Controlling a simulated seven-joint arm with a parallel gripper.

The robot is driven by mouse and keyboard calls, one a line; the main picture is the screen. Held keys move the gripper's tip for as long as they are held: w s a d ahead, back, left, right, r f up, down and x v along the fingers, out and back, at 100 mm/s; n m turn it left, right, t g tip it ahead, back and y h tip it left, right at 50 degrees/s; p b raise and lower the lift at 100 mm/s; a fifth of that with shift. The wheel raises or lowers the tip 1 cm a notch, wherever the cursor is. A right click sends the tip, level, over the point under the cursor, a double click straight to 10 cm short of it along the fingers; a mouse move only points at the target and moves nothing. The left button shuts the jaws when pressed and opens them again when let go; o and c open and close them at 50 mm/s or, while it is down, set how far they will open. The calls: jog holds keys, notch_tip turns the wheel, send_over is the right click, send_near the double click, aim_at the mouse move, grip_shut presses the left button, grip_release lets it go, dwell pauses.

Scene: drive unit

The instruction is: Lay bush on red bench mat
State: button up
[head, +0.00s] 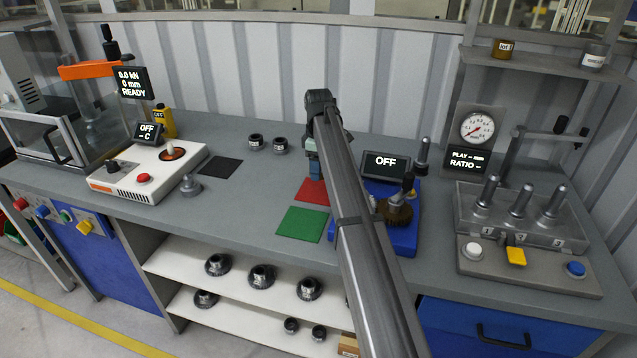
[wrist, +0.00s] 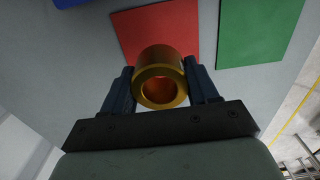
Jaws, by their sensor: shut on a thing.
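A brass-coloured bush (wrist: 163,79) sits between the fingers of my gripper (wrist: 162,88), which is shut on it. In the wrist view the bush overlaps the lower part of the red bench mat (wrist: 183,24); I cannot tell how high above it the bush is. In the head view the red mat (head: 309,191) lies on the bench behind the green mat, partly hidden by my arm. My gripper (head: 315,172) shows there over the far side of the red mat. The bush is hidden in the head view.
A green mat (head: 300,224) lies in front of the red one, and a black mat (head: 220,167) to the left. A blue unit (head: 403,235) with a shaft and gear stands close on the right. Two dark bushes (head: 267,144) stand behind. A white heater (head: 147,176) is at left.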

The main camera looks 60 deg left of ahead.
aim_at(319, 191)
jog(key=shift+f, duration=2.75)
jog(key=shift+f, duration=0.1)
jog(key=o, duration=1.4)
jog(key=shift+o, duration=0.2)
notch_tip(319, 191, up, 12)
jog(key=shift+s, duration=0.1)
